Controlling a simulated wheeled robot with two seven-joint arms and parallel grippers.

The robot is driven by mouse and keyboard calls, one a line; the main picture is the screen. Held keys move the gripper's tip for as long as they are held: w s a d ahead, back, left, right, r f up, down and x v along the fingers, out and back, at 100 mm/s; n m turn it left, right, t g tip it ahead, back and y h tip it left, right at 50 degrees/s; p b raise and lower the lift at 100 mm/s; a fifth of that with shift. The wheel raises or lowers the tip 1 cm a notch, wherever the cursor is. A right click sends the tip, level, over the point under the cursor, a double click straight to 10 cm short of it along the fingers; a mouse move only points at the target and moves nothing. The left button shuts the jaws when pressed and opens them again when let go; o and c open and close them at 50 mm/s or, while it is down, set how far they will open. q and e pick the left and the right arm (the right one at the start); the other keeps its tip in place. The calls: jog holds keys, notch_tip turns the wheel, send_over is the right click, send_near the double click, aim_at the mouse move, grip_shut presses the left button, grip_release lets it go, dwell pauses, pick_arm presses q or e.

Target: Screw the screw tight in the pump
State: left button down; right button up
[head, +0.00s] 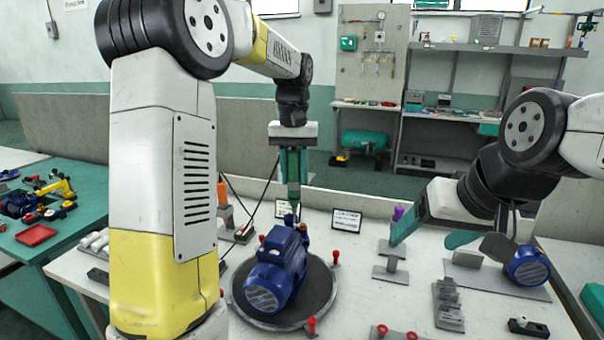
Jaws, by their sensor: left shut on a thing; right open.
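A blue pump (279,267) sits on a round dark turntable (246,307) at the centre of the white table. My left gripper (292,182) points straight down above the back of the pump. It is shut on a slim upright tool (293,196) whose lower end is at the pump's top; I cannot tell whether they touch. The screw cannot be made out. My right gripper (425,239) is open and empty over the right part of the table, its green fingers spread apart.
A second blue motor part (528,266) rests on a grey plate at the right. A stepped grey block (447,305) and small grey stands (391,267) are near the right gripper. Red pegs (311,323) ring the turntable. A green side table (40,240) with parts is left.

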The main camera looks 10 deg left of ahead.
aim_at(293, 150)
pick_arm(q)
jog(key=shift+f, duration=1.1)
dwell(3.2)
jog(key=shift+r, duration=0.1)
jog(key=shift+r, duration=2.95)
